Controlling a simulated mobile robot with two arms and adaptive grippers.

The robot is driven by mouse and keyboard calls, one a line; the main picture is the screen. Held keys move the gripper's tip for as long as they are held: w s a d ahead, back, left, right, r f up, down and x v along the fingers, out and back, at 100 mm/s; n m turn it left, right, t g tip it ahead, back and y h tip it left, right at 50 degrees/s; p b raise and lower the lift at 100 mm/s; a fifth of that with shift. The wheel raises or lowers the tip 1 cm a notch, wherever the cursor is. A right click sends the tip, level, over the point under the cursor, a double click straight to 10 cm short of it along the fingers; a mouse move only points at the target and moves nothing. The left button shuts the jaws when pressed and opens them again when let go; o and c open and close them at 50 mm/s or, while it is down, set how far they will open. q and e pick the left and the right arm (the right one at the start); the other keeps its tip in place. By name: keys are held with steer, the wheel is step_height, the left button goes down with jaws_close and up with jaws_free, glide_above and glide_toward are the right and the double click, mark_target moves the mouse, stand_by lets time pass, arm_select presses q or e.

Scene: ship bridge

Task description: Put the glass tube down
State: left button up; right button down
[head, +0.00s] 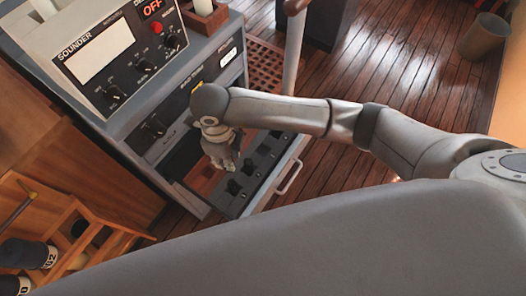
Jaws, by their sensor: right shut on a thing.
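My right gripper (222,158) points down over an open drawer (248,187) in the grey console and is shut on the glass tube. The tube itself cannot be made out; the gripper and wrist hide it. Several dark round sockets or knobs run along the drawer beside the gripper. I cannot tell whether the tube touches the drawer. My left gripper is not in view.
The sounder unit (92,52), with a red button and an OFF display, sits on the console behind the gripper. A drawer handle (288,178) sticks out at the front. A wooden rack (92,236) with dark rolls stands lower left. A bin (484,38) stands far right on open plank floor.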

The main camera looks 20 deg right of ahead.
steer(key=w+d+f+b, duration=0.2)
steer(key=d+f+b, duration=0.1)
steer(key=d+f, duration=0.1)
steer(key=w+d+f+b, duration=0.2)
steer(key=d+f+b, duration=0.1)
steer(key=d+f, duration=0.1)
steer(key=w+d+f+b, duration=0.3)
steer(key=d+f, duration=0.1)
steer(key=f, duration=0.1)
steer(key=shift+f+b, duration=0.25)
steer(key=shift+b, duration=0.1)
steer(key=shift+r, duration=0.1)
steer(key=shift+f+b, duration=0.45)
steer(key=shift+f, duration=0.15)
steer(key=c, duration=1.2)
jaws_free()
steer(key=shift+c, duration=0.2)
steer(key=shift+o, duration=0.2)
